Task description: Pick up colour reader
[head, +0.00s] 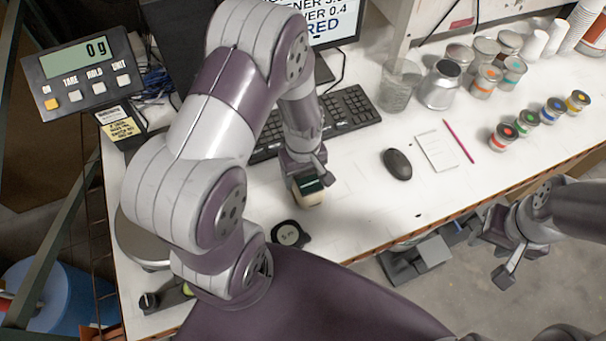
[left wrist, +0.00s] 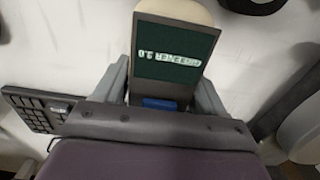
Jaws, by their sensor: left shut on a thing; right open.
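The colour reader (head: 311,192) is a small cream device with a dark green screen, between the fingers of my left gripper (head: 307,176). In the left wrist view the colour reader (left wrist: 172,55) shows its dark green screen with light text, a cream end and a blue part near the palm. The fingers of my left gripper (left wrist: 165,88) are on both sides of it, shut on it. I cannot tell whether it touches the table. My right gripper (head: 496,258) is open and empty, off the table's front edge at the lower right.
A keyboard (head: 345,112), mouse (head: 397,164), tape measure (head: 290,234), notepad (head: 436,151) and pink pencil (head: 459,141) lie on the white table. Jars (head: 439,84) and small colour pots (head: 503,137) stand at the right. A scale display (head: 84,70) is at the left.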

